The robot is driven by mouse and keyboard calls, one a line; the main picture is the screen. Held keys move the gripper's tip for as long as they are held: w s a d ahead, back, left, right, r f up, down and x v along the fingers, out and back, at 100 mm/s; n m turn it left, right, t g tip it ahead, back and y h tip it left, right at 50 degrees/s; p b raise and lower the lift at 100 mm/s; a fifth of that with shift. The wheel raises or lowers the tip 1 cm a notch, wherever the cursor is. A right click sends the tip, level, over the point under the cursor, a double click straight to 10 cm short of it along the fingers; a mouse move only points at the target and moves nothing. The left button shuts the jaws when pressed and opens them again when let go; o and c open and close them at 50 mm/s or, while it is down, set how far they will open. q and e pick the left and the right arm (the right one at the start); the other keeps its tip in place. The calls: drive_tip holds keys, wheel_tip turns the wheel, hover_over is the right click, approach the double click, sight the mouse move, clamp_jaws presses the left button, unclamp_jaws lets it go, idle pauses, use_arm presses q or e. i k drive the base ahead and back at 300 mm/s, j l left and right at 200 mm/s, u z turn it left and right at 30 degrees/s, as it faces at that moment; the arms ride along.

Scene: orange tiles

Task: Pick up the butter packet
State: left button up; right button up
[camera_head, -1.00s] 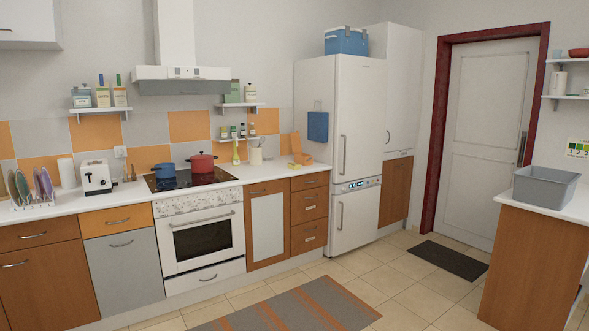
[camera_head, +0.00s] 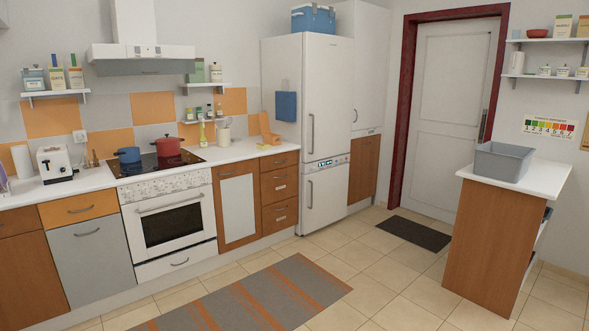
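I cannot make out a butter packet for certain. A small pale yellow item (camera_head: 263,146) lies on the counter (camera_head: 232,151) near the fridge, too small to identify. The tall white fridge (camera_head: 332,100) stands at the counter's right end with its doors shut, so its inside is hidden. Neither of my grippers shows in the head view.
A stove (camera_head: 172,216) with a blue pot (camera_head: 128,155) and a red pot (camera_head: 168,147) stands along the counter. A grey bin (camera_head: 502,162) sits on the white-topped side unit (camera_head: 545,178) at right.

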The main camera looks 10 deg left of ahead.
sight(263, 146)
drive_tip(key=i+j+u, duration=0.1)
drive_tip(key=i, duration=2.25)
drive_tip(key=i+l, duration=0.15)
drive_tip(key=i, duration=2.25)
drive_tip(key=j+u, duration=0.05)
drive_tip(key=j, duration=0.1)
